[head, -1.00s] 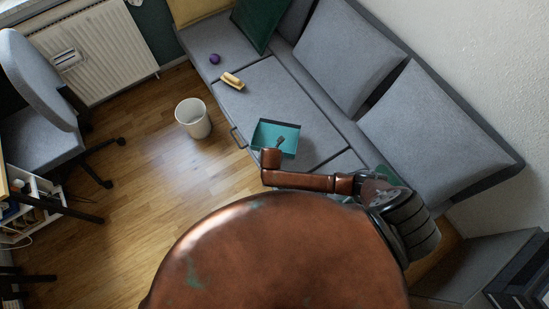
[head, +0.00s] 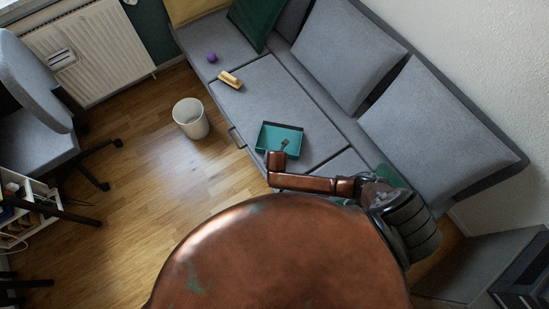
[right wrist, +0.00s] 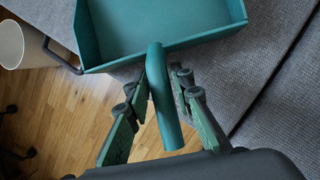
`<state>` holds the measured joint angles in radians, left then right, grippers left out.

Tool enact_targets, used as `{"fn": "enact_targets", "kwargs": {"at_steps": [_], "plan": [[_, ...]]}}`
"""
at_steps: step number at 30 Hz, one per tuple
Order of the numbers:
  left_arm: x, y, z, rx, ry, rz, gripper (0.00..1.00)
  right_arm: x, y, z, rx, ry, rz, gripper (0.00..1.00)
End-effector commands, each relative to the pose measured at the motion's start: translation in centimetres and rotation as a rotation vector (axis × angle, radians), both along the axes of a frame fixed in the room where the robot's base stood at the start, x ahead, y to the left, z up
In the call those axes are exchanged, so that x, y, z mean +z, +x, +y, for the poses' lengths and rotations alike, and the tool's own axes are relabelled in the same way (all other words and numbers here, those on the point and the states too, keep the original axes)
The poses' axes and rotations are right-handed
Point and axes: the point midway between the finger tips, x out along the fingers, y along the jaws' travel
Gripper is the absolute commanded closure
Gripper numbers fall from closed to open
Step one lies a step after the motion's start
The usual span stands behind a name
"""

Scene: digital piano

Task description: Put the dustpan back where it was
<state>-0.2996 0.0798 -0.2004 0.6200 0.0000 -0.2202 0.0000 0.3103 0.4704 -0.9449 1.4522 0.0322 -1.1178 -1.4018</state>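The teal dustpan (head: 279,132) shows in the head view over the front part of the grey sofa seat. My right gripper (head: 284,145) is at its near side. In the right wrist view the tray of the dustpan (right wrist: 165,25) fills the top, and its round handle runs down between the two fingers of my right gripper (right wrist: 160,88), which are shut around it. The gap between the dustpan and the seat is hard to judge. My left gripper is in neither view.
The grey sofa (head: 265,90) holds a tan brush-like item (head: 230,79), a purple ball (head: 211,57) and cushions (head: 345,55). A white bin (head: 190,118) stands on the wooden floor, with free floor around it. A chair (head: 40,110) is at the left.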

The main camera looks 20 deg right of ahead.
Motion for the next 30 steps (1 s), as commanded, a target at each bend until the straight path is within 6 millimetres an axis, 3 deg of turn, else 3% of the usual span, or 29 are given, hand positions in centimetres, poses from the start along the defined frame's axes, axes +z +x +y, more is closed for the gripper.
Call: {"fn": "enact_targets", "kwargs": {"at_steps": [4, 14, 30], "plan": [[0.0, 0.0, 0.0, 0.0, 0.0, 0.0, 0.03, 0.0, 0.0, 0.0, 0.0, 0.0, 0.0, 0.67], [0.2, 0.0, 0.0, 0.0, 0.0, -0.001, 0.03, 0.4, -0.1, 0.1, 0.0, 0.001, -0.001, 0.67], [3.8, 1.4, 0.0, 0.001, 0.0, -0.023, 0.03, 9.4, -3.7, 1.5, 0.001, 0.001, -0.003, 0.67]]}}
